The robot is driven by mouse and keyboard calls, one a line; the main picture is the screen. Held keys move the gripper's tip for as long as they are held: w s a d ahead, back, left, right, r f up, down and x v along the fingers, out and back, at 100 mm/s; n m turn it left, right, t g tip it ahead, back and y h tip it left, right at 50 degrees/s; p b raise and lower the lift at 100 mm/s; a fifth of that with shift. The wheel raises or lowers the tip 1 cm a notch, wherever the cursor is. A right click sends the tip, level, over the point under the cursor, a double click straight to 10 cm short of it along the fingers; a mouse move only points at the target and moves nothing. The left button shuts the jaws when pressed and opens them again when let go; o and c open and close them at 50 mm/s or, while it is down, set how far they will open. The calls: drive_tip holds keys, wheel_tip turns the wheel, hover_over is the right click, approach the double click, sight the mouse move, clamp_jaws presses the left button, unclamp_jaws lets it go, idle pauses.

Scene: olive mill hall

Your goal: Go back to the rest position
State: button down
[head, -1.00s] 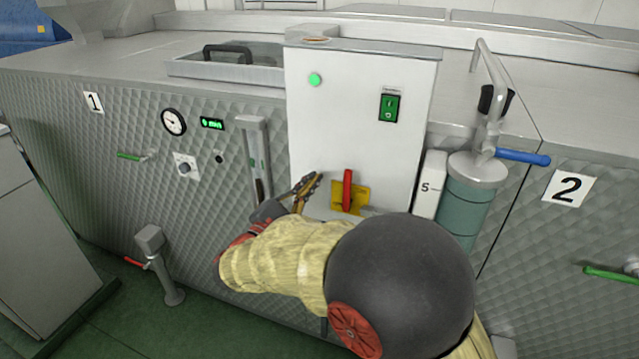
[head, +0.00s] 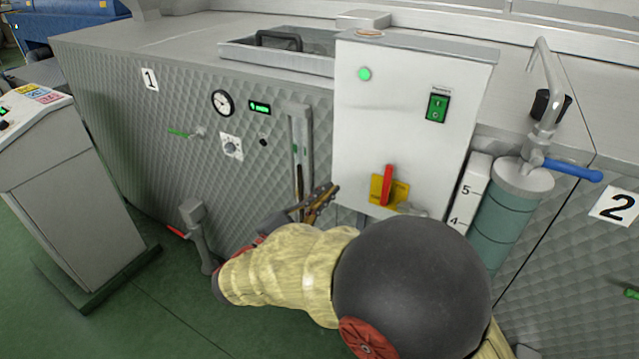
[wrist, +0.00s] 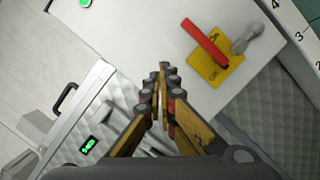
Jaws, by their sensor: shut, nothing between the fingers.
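My gripper (head: 326,196) is shut and empty, in front of the lower left edge of the white control box (head: 405,110). In the wrist view its fingers (wrist: 163,75) meet at the tips, apart from the box's face. A red rotary handle (head: 387,184) on a yellow plate (head: 377,192) sits on the box, to the right of the gripper. The handle points up in the head view, and it also shows in the wrist view (wrist: 205,44). A green lamp (head: 364,74) on the box is lit.
A green switch (head: 437,107) is at the box's upper right. A pipe with a blue lever (head: 573,170) stands to the right. A gauge (head: 222,103) and green display (head: 260,107) are on the left panel. A grey console (head: 70,190) stands at far left. Green floor (head: 150,300) is open between.

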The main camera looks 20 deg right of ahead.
drive_tip(key=s+d+f+m+g+y, duration=0.15)
drive_tip(key=s+f+g+y, duration=0.45)
drive_tip(key=f, duration=0.6)
drive_tip(key=s+f+m+g+y, duration=0.3)
drive_tip(key=s+f+m, duration=0.1)
drive_tip(key=s, duration=0.6)
drive_tip(key=s+a+r+m+t+y, duration=0.2)
drive_tip(key=s+a+r+m+y, duration=0.35)
drive_tip(key=a+y, duration=0.2)
drive_tip(key=s+d+r+m+t, duration=0.2)
drive_tip(key=d+r+m, duration=0.1)
drive_tip(key=r, duration=0.3)
drive_tip(key=shift+m+t+y, duration=0.3)
drive_tip(key=shift+y, duration=0.15)
drive_tip(key=shift+d, duration=0.15)
